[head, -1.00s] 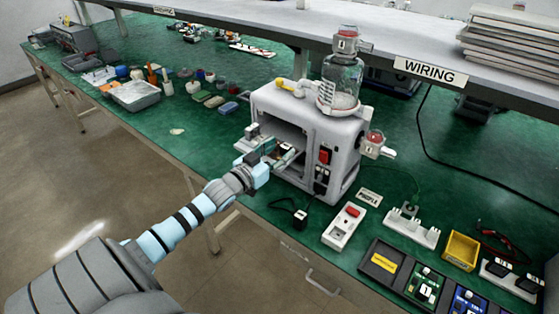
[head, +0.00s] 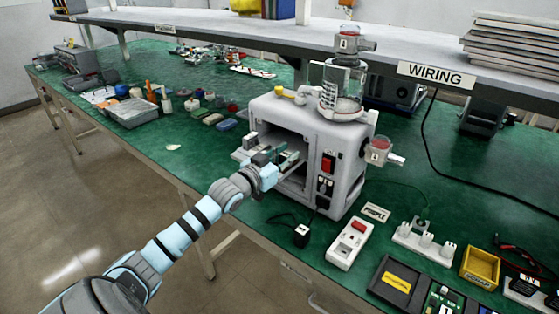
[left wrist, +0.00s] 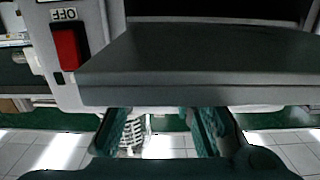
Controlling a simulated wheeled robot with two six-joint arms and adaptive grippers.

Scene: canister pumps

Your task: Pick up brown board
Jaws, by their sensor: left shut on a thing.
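My left gripper (head: 280,161) is at the open front of a grey-white machine (head: 345,172) on the green bench. In the left wrist view its two green fingers (left wrist: 160,128) meet the edge of a flat dark grey piece (left wrist: 200,65), and it is shut on this piece. I cannot tell whether this piece is the board or a part of the machine. No clearly brown board shows in either view. The inside of the machine is dark and partly hidden by the gripper. My right gripper is not in view.
A clear canister (head: 344,88) stands on the machine and another canister (head: 378,150) sticks out of its right side. A red-switch power strip (head: 350,243), a yellow bin (head: 480,266) and a dark tray (head: 397,284) lie at the front right. A shelf (head: 270,39) overhangs the back.

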